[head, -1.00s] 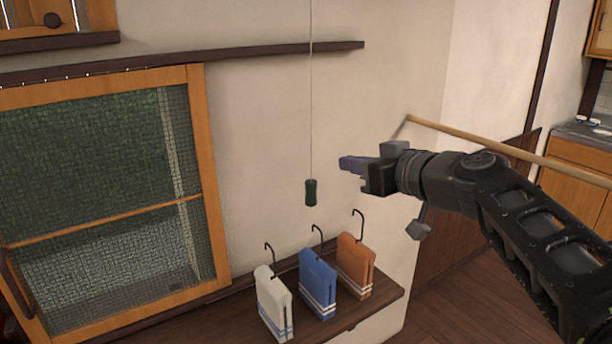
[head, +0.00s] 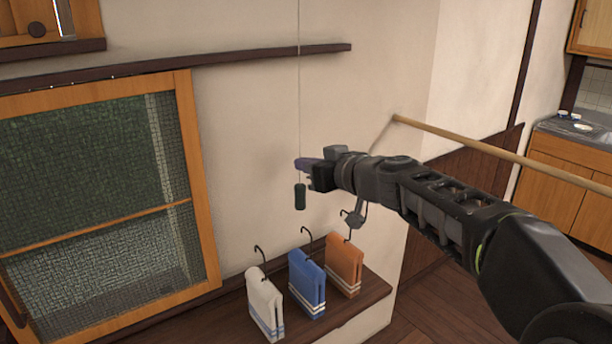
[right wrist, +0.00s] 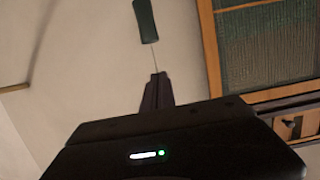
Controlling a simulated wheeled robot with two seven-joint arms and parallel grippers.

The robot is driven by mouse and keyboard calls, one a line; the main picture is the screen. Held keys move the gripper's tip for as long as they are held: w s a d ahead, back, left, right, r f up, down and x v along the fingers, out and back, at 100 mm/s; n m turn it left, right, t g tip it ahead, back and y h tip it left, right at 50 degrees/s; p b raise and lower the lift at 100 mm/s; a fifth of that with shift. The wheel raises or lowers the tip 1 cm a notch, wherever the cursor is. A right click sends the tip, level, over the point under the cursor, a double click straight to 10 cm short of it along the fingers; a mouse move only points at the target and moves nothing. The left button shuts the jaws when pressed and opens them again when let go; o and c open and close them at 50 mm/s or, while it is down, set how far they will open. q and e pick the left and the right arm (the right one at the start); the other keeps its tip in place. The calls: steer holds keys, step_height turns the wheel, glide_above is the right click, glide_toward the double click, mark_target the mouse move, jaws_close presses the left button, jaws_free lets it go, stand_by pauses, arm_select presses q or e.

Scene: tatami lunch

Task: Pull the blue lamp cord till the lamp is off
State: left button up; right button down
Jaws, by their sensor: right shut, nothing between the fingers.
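A thin, pale cord (head: 299,95) hangs straight down in front of the wall in the head view, with a dark green knob (head: 300,197) at its end. No blue shows on it. My right gripper (head: 301,164) is shut, its purple-grey fingertips at the cord just above the knob. In the right wrist view the knob (right wrist: 145,20) is at the top, and the cord runs from it to the tip of the fingers (right wrist: 156,76). The fingers hold nothing; whether they touch the cord I cannot tell. The lamp and my left gripper are out of view.
White (head: 265,305), blue (head: 307,283) and orange (head: 344,265) cloths with black hooks stand on a wooden ledge (head: 374,284) below. A wooden rod (head: 480,146) runs behind my right arm. A framed screen (head: 85,200) is at left. Bare wall surrounds the cord.

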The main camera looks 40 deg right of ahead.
mark_target(303, 199)
steer(key=shift+w+f+b, duration=0.15)
steer(key=shift+f+b, duration=0.3)
steer(key=shift+f, duration=1.6)
step_height(303, 199, down, 4)
steer(key=b, duration=0.6)
steer(key=shift+f, duration=0.15)
